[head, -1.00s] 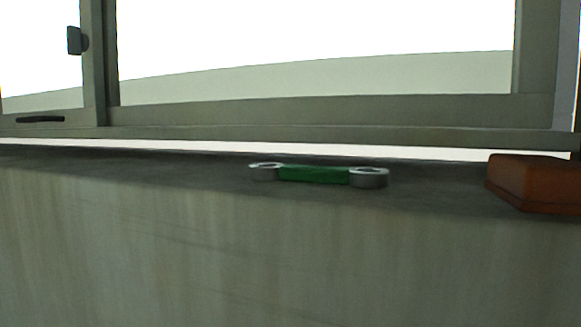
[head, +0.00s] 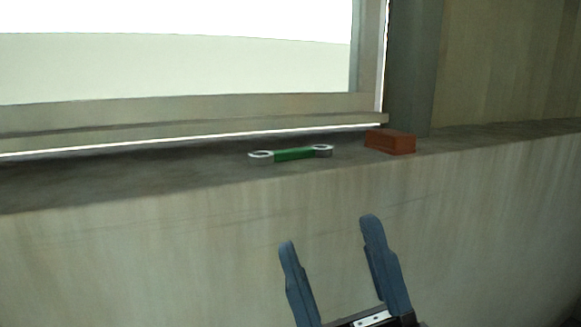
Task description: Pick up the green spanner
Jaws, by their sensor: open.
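The green spanner (head: 293,154) lies flat on the grey ledge (head: 120,178) below the window. Its handle is green and its two ends are silver-grey rings. My gripper (head: 328,232) is in the lower middle of the head view, with two dark blue fingers spread apart and pointing up. It is empty, and its fingertips show below the spanner and the ledge's front edge, against the wall. The gap in depth between the fingers and the spanner is hard to judge.
A red-brown brick-like block (head: 390,141) sits on the ledge just right of the spanner. The window frame (head: 200,112) rises behind the ledge, with a grey post (head: 411,70) at right. The ledge left of the spanner is clear.

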